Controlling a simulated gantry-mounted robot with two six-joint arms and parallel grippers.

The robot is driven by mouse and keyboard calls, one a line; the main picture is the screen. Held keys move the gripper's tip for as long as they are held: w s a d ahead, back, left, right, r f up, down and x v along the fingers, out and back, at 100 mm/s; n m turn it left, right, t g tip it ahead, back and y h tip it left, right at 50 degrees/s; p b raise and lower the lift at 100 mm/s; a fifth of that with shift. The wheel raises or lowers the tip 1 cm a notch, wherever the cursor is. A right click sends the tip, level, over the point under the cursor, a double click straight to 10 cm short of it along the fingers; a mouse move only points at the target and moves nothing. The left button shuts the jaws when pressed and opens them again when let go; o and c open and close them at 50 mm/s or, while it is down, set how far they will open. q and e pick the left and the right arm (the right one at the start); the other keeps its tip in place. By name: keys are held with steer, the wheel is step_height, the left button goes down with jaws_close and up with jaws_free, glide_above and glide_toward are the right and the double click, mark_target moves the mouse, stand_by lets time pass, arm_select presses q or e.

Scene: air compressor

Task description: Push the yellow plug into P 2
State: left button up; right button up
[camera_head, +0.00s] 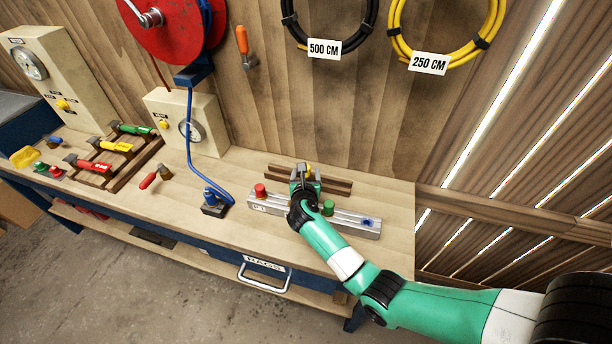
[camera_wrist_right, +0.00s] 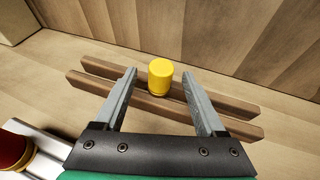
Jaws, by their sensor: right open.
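The yellow plug (camera_wrist_right: 160,76) stands upright on a wooden two-rail rack (camera_wrist_right: 227,106) behind the metal block. In the head view it shows as a small yellow spot (camera_head: 308,169) beside my right gripper (camera_head: 305,176). In the right wrist view my right gripper (camera_wrist_right: 160,84) is open, with its fingers on either side of the plug and a gap visible at each. The metal block (camera_head: 347,221) carries a red plug (camera_head: 260,190), a green plug (camera_head: 328,207) and a blue piece (camera_head: 369,222). Its P1 label shows at the left; my arm hides the P 2 area. My left gripper is out of view.
A blue hose (camera_head: 190,130) runs down to a blue fitting (camera_head: 212,203) left of the block. Tools lie on a wooden stand (camera_head: 92,175) further left. The wooden wall (camera_head: 270,110) rises close behind the rack. Bench space right of the rack is clear.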

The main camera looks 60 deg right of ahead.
steer(key=shift+x, duration=1)
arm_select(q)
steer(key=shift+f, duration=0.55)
arm_select(e)
jaws_close()
